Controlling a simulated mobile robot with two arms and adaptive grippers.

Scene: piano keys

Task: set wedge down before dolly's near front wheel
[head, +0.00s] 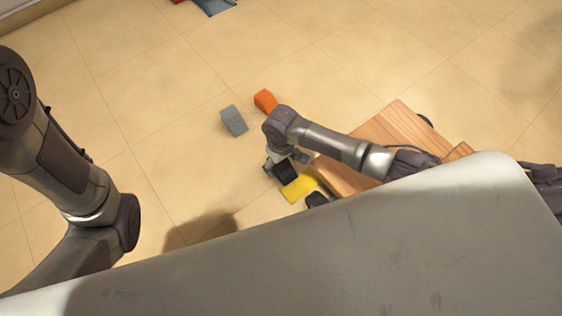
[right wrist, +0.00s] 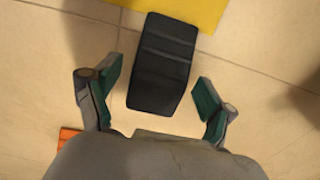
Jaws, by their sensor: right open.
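The black ridged wedge (right wrist: 160,62) lies in the right wrist view between the fingers of my right gripper (right wrist: 157,80), with a gap on each side. In the head view my right gripper (head: 272,164) is low over the floor, with the wedge (head: 287,171) beside it. The dolly (head: 345,177) is a wooden platform, partly hidden by my right arm. A dark wheel (head: 317,199) shows at its near corner. A yellow patch (head: 298,189) lies between wedge and wheel, and its edge shows in the wrist view (right wrist: 185,10). My left gripper is out of view.
A grey block (head: 233,121) and an orange block (head: 265,101) stand on the tiled floor beyond my right gripper. A pale grey surface (head: 300,260) fills the bottom of the head view and hides the floor there. The floor at left and centre is clear.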

